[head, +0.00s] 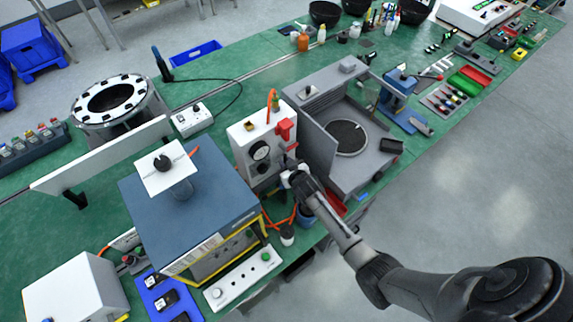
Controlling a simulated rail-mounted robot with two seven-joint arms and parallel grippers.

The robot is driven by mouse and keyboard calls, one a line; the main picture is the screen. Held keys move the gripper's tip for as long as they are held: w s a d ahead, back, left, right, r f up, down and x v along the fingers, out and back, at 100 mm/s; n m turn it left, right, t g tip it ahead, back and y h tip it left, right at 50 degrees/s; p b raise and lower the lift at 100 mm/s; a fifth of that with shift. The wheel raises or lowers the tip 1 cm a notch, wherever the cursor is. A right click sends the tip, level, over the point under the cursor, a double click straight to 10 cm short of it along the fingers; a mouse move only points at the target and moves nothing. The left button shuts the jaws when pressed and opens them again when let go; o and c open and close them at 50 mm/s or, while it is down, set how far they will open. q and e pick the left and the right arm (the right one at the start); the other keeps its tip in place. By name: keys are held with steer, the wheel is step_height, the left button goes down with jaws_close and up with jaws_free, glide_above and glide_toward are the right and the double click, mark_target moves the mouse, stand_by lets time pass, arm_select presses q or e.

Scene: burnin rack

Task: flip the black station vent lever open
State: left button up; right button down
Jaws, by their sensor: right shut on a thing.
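The station is a white box (240,135) with a round gauge (260,151) on its front and a red handle-like part (284,131) at its right edge. My right gripper (287,163) reaches in from the lower right and is at the right side of this front, just below the red part. It is shut on a small dark part there, which looks like the black vent lever. The gripper hides most of the lever, so its angle cannot be made out. My left gripper is not in view.
A grey chamber with an open door (317,155) stands close to the right of the gripper. A blue-topped box (215,205) stands to the left. Orange hoses and a dark cup (287,234) are below. Free floor lies at the right.

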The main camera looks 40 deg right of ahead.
steer(key=shift+d, duration=0.2)
steer(key=c, duration=1.3)
jaws_free()
steer(key=shift+s, duration=0.1)
